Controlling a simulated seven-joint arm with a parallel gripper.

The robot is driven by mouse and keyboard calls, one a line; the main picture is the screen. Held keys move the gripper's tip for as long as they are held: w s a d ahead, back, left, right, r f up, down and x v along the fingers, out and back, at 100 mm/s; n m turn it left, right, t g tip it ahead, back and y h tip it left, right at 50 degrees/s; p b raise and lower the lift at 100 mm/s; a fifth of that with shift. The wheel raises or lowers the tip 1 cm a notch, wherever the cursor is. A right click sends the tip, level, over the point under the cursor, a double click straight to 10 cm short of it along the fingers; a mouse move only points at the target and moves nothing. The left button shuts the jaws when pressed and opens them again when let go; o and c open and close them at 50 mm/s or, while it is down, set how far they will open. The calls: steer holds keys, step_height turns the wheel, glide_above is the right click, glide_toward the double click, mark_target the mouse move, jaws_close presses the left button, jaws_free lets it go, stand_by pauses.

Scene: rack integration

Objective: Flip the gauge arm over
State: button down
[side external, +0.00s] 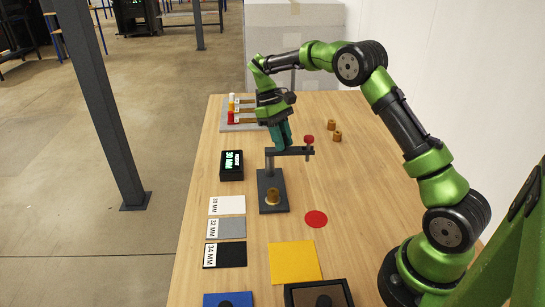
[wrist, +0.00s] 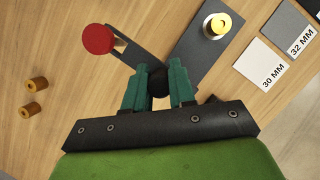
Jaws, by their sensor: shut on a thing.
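The gauge stand has a dark base plate (side external: 276,205) with a brass piece (side external: 272,196) on it and an upright post. The dark gauge arm (side external: 295,151) reaches out level from the post top, away from the base, with a red knob (side external: 309,139) at its free end. My gripper (side external: 281,146) comes down from above with teal fingers. In the wrist view the fingers (wrist: 158,85) are on either side of a dark round part at the arm's pivot end, and are shut on the gauge arm (wrist: 128,52). Their exact contact is partly hidden.
A black display box (side external: 231,165) stands left of the stand. Cards marked 30, 32 and 34 MM (side external: 225,255) lie in front, near a red disc (side external: 316,219) and a yellow square (side external: 295,262). Two brass pieces (side external: 332,125) stand at right. A rack (side external: 238,127) sits behind.

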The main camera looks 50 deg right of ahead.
steer(key=shift+w+d+r+n, duration=0.1)
steer(key=shift+w+n, duration=0.05)
steer(key=shift+n, duration=0.15)
stand_by(0.4)
steer(key=c, duration=0.9)
jaws_free()
steer(key=shift+c, duration=0.2)
steer(key=v, duration=0.7)
steer(key=shift+r, duration=0.2)
